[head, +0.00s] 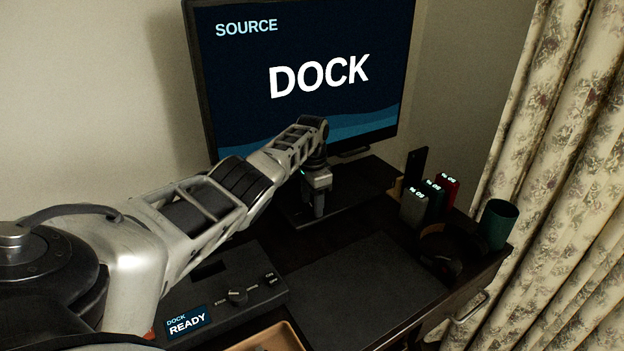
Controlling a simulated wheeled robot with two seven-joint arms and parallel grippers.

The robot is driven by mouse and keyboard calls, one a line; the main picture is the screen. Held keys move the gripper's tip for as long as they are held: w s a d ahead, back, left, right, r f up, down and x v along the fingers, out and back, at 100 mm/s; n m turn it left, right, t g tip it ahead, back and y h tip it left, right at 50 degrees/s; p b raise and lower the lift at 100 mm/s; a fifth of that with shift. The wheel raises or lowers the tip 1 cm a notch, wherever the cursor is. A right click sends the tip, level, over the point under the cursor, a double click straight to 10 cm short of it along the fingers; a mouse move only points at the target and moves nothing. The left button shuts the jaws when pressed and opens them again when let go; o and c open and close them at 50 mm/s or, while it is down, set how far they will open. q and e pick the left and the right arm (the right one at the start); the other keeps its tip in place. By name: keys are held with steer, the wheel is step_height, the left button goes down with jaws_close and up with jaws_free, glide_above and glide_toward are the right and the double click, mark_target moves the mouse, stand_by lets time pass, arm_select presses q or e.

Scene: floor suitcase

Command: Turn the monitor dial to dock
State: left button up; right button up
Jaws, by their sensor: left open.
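The monitor (235,85) stands at the back of the desk and its screen reads SOURCE and DOCK. A dark control box (210,290) lies at the desk's front left. Its dial (237,297) is a black knob with small labels around it, too small to read surely. A small display (188,322) on the box reads DOCK READY. My left arm reaches across from the left, over the box. My left gripper (318,205) points down in front of the monitor, well beyond the dial, open and apart from it. My right gripper is out of view.
A dark desk mat (365,290) lies bare right of the box. Several small devices with lit displays (433,200), a green cup (498,224) and dark headphones (445,247) stand at the right. A tan tray (265,340) is at the front edge. A patterned curtain (560,160) hangs right.

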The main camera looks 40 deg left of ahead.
mark_target(312, 207)
arm_select(q)
step_height(312, 207, up, 16)
steer(key=p, duration=0.1)
steer(key=shift+f, duration=0.25)
steer(key=shift+f, duration=0.1)
stand_by(0.4)
